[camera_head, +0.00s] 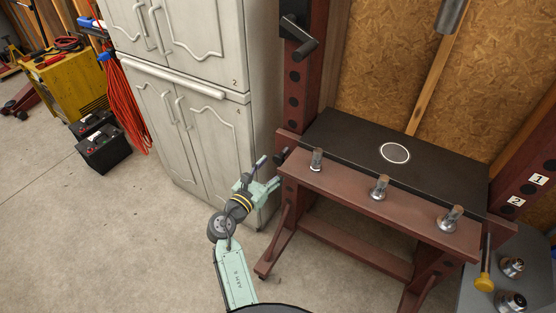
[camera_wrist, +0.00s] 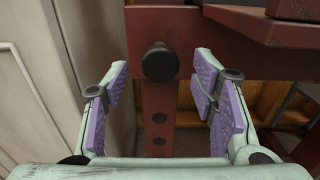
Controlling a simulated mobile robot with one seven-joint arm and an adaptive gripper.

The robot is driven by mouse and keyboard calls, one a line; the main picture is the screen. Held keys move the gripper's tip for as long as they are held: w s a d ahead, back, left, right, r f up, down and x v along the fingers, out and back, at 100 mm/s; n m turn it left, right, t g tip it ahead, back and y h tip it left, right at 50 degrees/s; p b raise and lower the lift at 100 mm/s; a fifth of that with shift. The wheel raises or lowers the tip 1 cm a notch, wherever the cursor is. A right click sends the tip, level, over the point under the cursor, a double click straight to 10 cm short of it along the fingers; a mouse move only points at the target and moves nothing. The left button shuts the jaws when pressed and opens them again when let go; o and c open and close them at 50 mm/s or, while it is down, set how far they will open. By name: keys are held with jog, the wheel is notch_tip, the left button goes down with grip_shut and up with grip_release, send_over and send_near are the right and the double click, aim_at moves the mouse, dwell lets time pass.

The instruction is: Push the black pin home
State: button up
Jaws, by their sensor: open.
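The black pin (camera_head: 280,157) sticks out of the left end of the red press frame, at the height of the table's front beam. In the wrist view its round black head (camera_wrist: 160,62) faces me, a little above and between the fingers. My gripper (camera_head: 270,173) is just left of and below the pin in the head view. In the wrist view my gripper (camera_wrist: 164,95) is open, with purple pads on both fingers and nothing between them. No contact with the pin shows. How far the pin sits out of its hole is hard to tell.
The red press frame (camera_head: 320,175) carries a dark plate (camera_head: 445,176) with a white ring. Metal fittings (camera_head: 379,187) line its front beam. A white cabinet (camera_head: 190,110) stands close on the left. A yellow-handled tool (camera_head: 485,280) hangs at the right. Open floor (camera_head: 130,240) lies to the left.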

jog(key=v, duration=0.8)
